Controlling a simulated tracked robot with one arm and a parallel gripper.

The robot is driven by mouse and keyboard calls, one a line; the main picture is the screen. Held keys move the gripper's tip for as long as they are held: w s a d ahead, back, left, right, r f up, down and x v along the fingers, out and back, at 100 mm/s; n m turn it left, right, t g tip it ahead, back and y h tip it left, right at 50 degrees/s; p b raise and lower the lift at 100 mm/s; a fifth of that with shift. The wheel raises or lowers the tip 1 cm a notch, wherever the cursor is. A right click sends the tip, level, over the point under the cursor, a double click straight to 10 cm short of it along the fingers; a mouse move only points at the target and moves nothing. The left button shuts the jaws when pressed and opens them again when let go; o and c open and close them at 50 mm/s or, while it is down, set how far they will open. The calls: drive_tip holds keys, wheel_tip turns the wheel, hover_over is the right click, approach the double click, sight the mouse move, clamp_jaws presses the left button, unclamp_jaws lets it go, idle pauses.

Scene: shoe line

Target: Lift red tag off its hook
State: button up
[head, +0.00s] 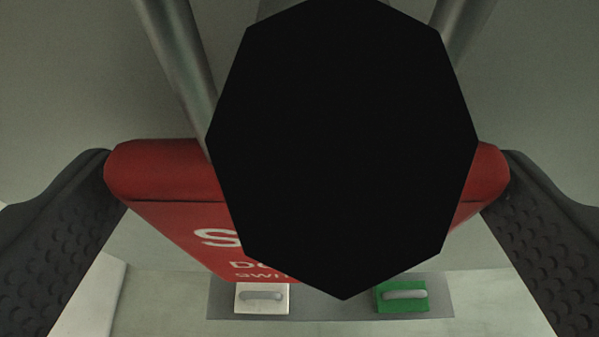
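The red tag (165,172) with white lettering spans the middle of the head view. Its top edge is thick and rounded, and its face slopes away below. My gripper (307,175) has one dark, dimpled finger on each side. The fingertips meet the tag's left and right ends with no visible gap, so it appears held between them. A large black octagonal shape (342,150) covers the tag's middle and most of its lettering. The hook and any contact between it and the tag are hidden.
Below the tag, a grey plate (335,304) carries a white block (262,305) and a green block (402,308), each with a grey handle-like bar. Grey metal posts rise at upper left (178,60) and upper right (465,35). A pale panel (92,298) stands at lower left.

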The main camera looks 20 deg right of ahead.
drive_tip(key=shift+w+d+f, duration=0.1)
drive_tip(key=shift+w, duration=0.15)
drive_tip(key=c, duration=0.7)
